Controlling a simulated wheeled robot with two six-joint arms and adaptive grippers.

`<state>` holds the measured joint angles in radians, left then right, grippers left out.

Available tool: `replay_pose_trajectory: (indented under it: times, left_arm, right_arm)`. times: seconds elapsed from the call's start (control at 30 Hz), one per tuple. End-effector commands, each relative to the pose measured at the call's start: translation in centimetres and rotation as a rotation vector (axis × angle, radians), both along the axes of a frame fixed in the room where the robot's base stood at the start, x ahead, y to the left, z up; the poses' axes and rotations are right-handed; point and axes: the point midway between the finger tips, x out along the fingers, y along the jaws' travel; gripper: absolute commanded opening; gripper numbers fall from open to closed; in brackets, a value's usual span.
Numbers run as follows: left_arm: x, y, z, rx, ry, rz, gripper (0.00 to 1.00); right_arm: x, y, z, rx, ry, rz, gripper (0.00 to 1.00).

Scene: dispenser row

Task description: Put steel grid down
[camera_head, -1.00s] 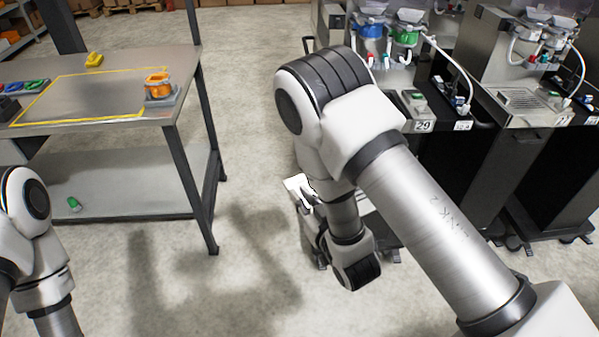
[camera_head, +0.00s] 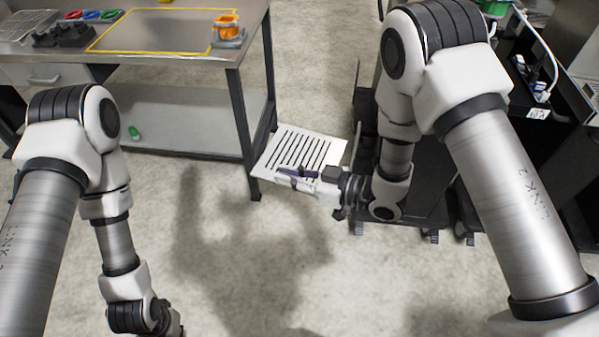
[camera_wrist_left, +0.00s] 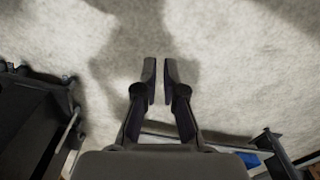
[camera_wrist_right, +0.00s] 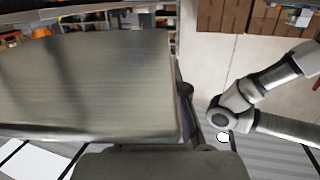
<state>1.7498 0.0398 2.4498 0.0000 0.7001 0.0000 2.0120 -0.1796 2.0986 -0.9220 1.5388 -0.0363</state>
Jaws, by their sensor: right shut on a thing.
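The steel grid (camera_head: 308,146), a pale plate with dark slots, is in the head view beside the front right leg of the workbench (camera_head: 160,55). My right gripper (camera_head: 298,180) is shut on its near edge and holds it out from the arm. In the right wrist view a broad grey surface fills the upper left and hides much of the fingers. My left gripper (camera_wrist_left: 160,80) is empty over the floor, its fingers close together with a narrow gap between them.
On the workbench are an orange part on a grey holder (camera_head: 228,32), a yellow-outlined area, dark blocks (camera_head: 65,35) and coloured rings. A green item (camera_head: 135,132) lies on the lower shelf. Dispenser stands are at the right. Floor is clear in front.

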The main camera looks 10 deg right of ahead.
Motion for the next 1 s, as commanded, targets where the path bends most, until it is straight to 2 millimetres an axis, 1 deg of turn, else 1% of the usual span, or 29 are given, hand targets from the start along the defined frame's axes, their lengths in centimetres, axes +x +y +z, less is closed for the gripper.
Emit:
replay_pose_trajectory:
  times: [0.03,0.07,0.2,0.27,0.33,0.37,0.47,0.5,0.57,0.6,0.67,0.7,0.77,0.8,0.9,1.0]
  left_arm:
    - [0.0,0.0,0.0,0.000,0.000,0.000,0.35]
    - [0.0,0.0,0.0,0.000,0.000,0.000,0.38]
    - [0.1,0.0,0.0,0.000,-0.002,-0.039,0.38]
    - [0.4,0.0,0.0,0.001,-0.020,-0.106,0.38]
    - [1.5,-0.3,0.0,-0.006,-0.073,-0.254,0.38]
    - [2.2,-0.6,0.1,-0.011,-0.109,-0.339,0.38]
    - [6.4,-2.4,0.3,-0.018,-0.307,-0.702,0.38]
    - [8.4,-3.4,0.7,-0.010,-0.410,-0.862,0.38]
    - [11.5,-5.1,1.8,0.024,-0.580,-1.095,0.38]
    - [13.6,-6.4,2.8,0.062,-0.705,-1.244,0.38]
    - [16.6,-8.4,4.9,0.147,-0.909,-1.454,0.38]
    - [18.4,-9.7,6.6,0.223,-1.053,-1.578,0.38]
    - [20.6,-11.5,9.5,0.354,-1.265,-1.727,0.38]
    - [21.7,-12.5,11.4,0.444,-1.397,-1.798,0.38]
    - [23.4,-14.1,15.8,0.623,-1.669,-1.872,0.38]
    - [24.5,-14.8,18.4,0.671,-1.820,-1.872,0.38]
  right_arm:
    - [0.2,0.1,-0.1,-0.001,-0.001,0.012,0.00]
    - [0.2,0.2,-0.2,-0.001,-0.001,0.017,0.00]
    - [0.2,0.2,-0.2,0.000,0.000,0.019,0.00]
    - [0.2,0.2,-0.2,0.000,0.000,0.018,0.00]
    - [0.2,0.2,-0.2,0.000,0.000,0.018,0.00]
    - [0.2,0.2,-0.2,0.000,0.000,0.017,0.00]
    - [0.2,0.2,-0.2,0.000,0.000,0.017,0.00]
    - [0.2,0.2,-0.2,0.000,0.000,0.017,0.00]
    - [0.2,0.2,-0.2,0.001,-0.001,0.017,0.00]
    - [0.2,0.2,-0.2,0.001,-0.001,0.017,0.00]
    - [0.2,0.2,-0.2,0.001,-0.001,0.016,0.00]
    - [0.2,0.2,-0.2,0.001,-0.001,0.016,0.00]
    - [0.2,0.2,-0.2,0.001,-0.001,0.016,0.00]
    - [0.2,0.2,-0.2,0.001,-0.001,0.016,0.00]
    - [0.2,0.2,-0.2,0.001,-0.001,0.016,0.00]
    - [0.2,0.2,-0.2,0.001,-0.001,0.016,0.00]
